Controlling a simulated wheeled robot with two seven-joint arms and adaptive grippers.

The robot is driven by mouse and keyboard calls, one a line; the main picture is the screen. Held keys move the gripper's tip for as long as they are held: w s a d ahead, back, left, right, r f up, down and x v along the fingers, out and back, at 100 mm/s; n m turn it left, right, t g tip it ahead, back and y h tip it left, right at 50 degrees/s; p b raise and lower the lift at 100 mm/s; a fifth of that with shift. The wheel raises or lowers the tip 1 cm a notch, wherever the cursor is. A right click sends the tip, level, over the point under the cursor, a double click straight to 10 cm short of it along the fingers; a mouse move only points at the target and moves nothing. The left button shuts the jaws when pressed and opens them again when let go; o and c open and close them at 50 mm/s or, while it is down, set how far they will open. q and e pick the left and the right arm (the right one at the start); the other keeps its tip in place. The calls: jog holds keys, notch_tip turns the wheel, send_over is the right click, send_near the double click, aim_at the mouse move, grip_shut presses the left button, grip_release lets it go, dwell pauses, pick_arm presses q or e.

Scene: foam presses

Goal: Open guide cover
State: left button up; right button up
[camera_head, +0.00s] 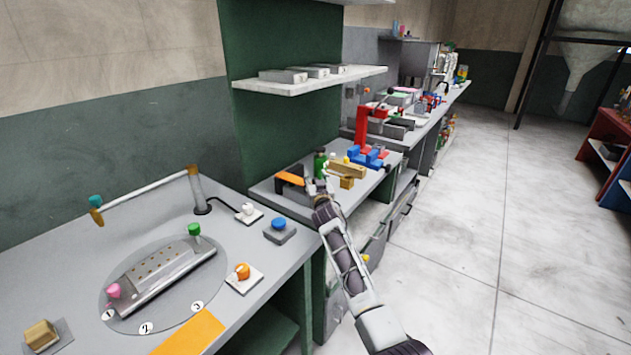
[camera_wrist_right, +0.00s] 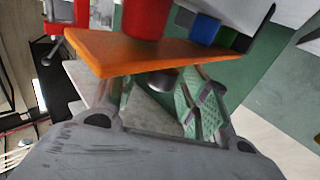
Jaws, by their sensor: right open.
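An orange plate (camera_head: 291,179) lies at the left of the middle bench; it looks like the guide cover, though no label shows. It has a dark edge beneath it. In the right wrist view the orange plate (camera_wrist_right: 120,52) spans the top, close in front of my fingers, and a grey round knob (camera_wrist_right: 163,80) shows under it. My right gripper (camera_head: 317,187) is just right of the plate in the head view. In the wrist view its fingers (camera_wrist_right: 162,92) are spread with the knob seen between them; contact cannot be told. My left gripper is out of view.
Close to the gripper are a green bottle (camera_head: 320,164), brass-coloured blocks (camera_head: 346,171) and a blue fixture (camera_head: 367,157). A red press (camera_head: 371,130) stands behind. A shelf (camera_head: 310,83) hangs above. The floor (camera_head: 470,220) at the right is clear.

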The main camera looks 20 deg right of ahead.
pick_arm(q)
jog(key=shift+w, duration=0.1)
pick_arm(e)
jog(key=c, duration=0.7)
grip_shut()
